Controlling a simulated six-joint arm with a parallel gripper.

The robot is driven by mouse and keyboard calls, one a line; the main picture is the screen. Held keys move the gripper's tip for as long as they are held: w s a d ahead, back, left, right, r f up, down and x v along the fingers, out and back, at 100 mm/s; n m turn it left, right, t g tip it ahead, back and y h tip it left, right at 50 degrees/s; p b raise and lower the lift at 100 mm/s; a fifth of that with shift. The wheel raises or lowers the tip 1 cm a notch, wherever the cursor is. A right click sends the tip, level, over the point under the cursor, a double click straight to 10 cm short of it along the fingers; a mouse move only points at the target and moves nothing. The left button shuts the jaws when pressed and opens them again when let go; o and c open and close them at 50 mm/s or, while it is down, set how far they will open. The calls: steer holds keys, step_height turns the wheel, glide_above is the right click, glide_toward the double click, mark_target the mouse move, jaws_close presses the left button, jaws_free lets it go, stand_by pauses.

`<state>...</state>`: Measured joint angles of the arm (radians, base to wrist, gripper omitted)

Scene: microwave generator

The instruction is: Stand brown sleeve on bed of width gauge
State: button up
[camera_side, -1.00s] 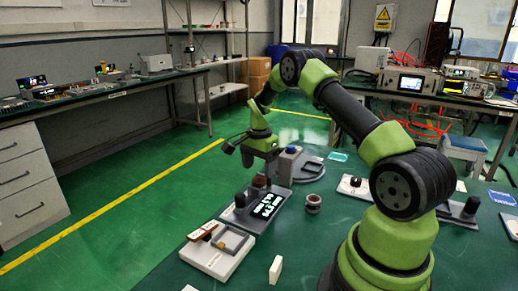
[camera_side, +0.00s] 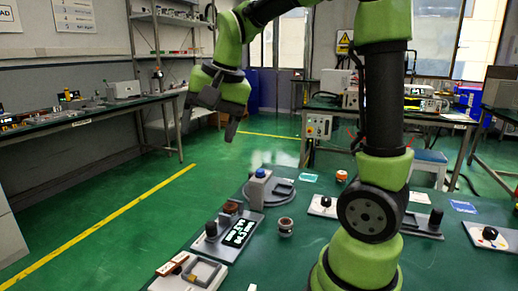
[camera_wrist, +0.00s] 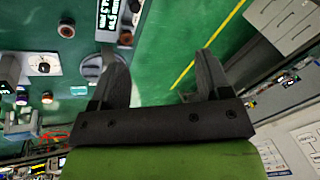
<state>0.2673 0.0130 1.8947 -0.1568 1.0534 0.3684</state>
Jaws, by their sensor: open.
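The width gauge (camera_side: 240,233) is the dark unit with lit digits on the green table; it shows partly at the top of the wrist view (camera_wrist: 108,15). A small brown piece, likely the brown sleeve (camera_side: 231,207), appears upright at the gauge's far end; the picture is too small to show its exact seating. My gripper (camera_side: 208,122) is raised well above and beyond the table, apart from both, with fingers open and empty. In the wrist view my open fingers (camera_wrist: 160,80) have nothing between them.
A pale tray with a brown bar (camera_side: 190,268) lies in front. Dial boxes (camera_side: 324,205) stand right. Air around my gripper is clear.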

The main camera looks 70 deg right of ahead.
steer(key=s+a+n+t+y, duration=0.2)
steer(key=s+a+n, duration=0.5)
steer(key=s, duration=0.6)
steer(key=shift+s+a+r+t, duration=0.2)
steer(key=shift+a+t, duration=0.4)
steer(key=shift+a, duration=0.25)
